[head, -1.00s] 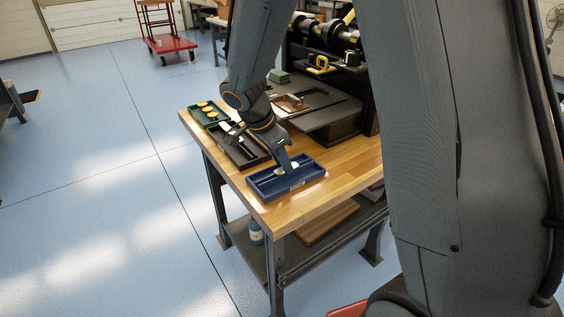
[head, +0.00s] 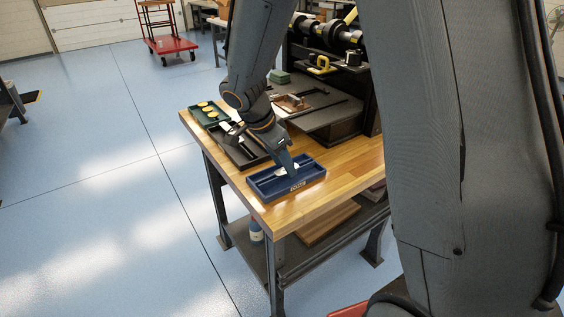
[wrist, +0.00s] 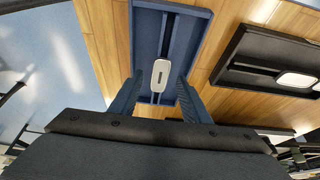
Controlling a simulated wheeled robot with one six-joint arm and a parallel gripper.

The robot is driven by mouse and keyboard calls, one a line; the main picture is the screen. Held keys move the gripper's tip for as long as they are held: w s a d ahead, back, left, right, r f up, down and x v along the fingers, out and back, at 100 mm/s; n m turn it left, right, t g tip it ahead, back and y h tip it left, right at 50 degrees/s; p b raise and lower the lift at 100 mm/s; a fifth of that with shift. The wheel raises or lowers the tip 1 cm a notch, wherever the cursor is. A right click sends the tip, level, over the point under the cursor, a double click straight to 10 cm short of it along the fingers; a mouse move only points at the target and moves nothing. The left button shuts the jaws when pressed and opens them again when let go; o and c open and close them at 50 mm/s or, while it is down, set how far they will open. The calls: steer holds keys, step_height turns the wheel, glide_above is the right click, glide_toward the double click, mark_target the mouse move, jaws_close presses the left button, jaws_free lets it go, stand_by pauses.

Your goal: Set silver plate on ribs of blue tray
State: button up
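The blue tray (head: 262,195) sits near the front edge of the wooden bench; it also shows in the wrist view (wrist: 197,26). A silver plate (wrist: 161,75), pale and rounded with a dark slot, lies inside the tray across the dark lengthwise strip between the ribs. In the head view the plate (head: 280,172) is partly hidden by my gripper. My gripper (wrist: 160,97) is open, its two blue-grey fingers spread on either side of the tray's near end, with the plate apart from both. It also shows over the tray in the head view (head: 289,168).
A black tray (head: 240,158) stands just behind the blue one, with another pale plate (wrist: 297,79) in it. A green tray (head: 213,124) with gold discs is farther back. A dark press (head: 325,118) fills the bench's back right. Bare wood lies right of the blue tray.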

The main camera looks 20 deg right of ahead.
steer(key=b+v, duration=0.1)
steer(key=v, duration=0.7)
steer(key=shift+f, duration=0.1)
steer(key=s+f+n, duration=0.1)
steer(key=s+n, duration=0.1)
steer(key=s+d+f+n+y, duration=0.1)
steer(key=s+n, duration=0.1)
steer(key=s+d+f+n+y, duration=0.1)
steer(key=s+f+n, duration=0.1)
steer(key=s, duration=0.1)
steer(key=shift+d+g, duration=0.25)
steer(key=shift+g, duration=0.15)
steer(key=shift+s+d+f+n+y, duration=0.35)
steer(key=shift+s+f+n, duration=0.35)
steer(key=shift+s+n, duration=0.75)
steer(key=shift+s+d+f+n+y, duration=0.2)
steer(key=shift+s+f+n+y, duration=0.35)
steer(key=shift+s+n, duration=0.9)
steer(key=shift+s+d+f+n+y, duration=0.25)
steer(key=shift+s+f+n, duration=0.55)
steer(key=shift+s+n, duration=0.6)
steer(key=shift+s, duration=0.1)
